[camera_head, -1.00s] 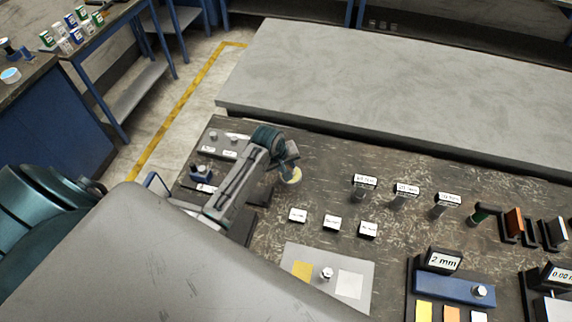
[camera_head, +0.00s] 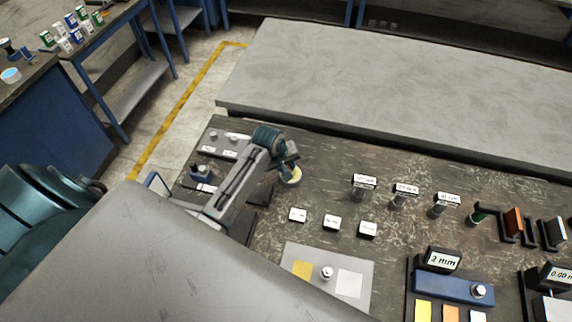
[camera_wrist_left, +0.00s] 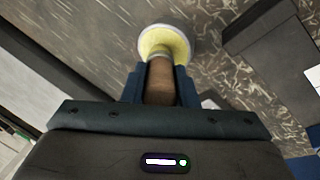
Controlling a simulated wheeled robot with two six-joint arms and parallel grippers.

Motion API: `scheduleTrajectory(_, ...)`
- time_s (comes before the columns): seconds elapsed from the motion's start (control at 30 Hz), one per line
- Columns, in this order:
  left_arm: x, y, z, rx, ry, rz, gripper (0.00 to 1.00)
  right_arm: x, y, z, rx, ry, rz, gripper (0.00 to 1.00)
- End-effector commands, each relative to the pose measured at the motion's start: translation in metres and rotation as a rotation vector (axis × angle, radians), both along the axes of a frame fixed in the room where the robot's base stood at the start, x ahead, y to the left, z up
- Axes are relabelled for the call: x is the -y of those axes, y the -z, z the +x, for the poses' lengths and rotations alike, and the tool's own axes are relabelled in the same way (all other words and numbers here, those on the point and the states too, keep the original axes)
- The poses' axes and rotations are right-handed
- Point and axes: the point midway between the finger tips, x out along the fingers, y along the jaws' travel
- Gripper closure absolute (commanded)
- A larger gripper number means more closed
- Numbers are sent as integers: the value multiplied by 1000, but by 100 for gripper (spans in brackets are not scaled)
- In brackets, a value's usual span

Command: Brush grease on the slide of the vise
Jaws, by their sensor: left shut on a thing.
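My left gripper (camera_head: 287,158) is shut on a brush. In the wrist view the gripper (camera_wrist_left: 160,85) closes around its brown handle (camera_wrist_left: 160,82), and the round pale-yellow head (camera_wrist_left: 165,42) points away from the fingers. In the head view the yellow brush head (camera_head: 291,177) hangs below the fingers, over the dark bench top. I cannot tell whether it touches anything. I cannot make out the vise or its slide for certain; a small blue device (camera_head: 201,172) stands left of my arm. My right gripper is not in view.
Several small white-labelled blocks (camera_head: 331,222) and labelled posts (camera_head: 404,195) stand right of the brush. A grey plate (camera_head: 325,292) with a knob and colour patches lies nearer. A blue block (camera_head: 452,288) is at the right front. A long grey slab (camera_head: 400,85) borders the bench behind.

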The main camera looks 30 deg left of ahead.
Motion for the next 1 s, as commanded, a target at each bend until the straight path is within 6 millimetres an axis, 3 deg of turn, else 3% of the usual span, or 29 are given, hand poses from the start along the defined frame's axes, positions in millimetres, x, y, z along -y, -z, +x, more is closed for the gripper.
scheduleTrajectory(0.23,0,-4,-1,-2,0,-1,96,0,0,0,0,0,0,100)
scheduleTrajectory(1.0,0,-66,0,0,-1,0,96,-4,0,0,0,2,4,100)
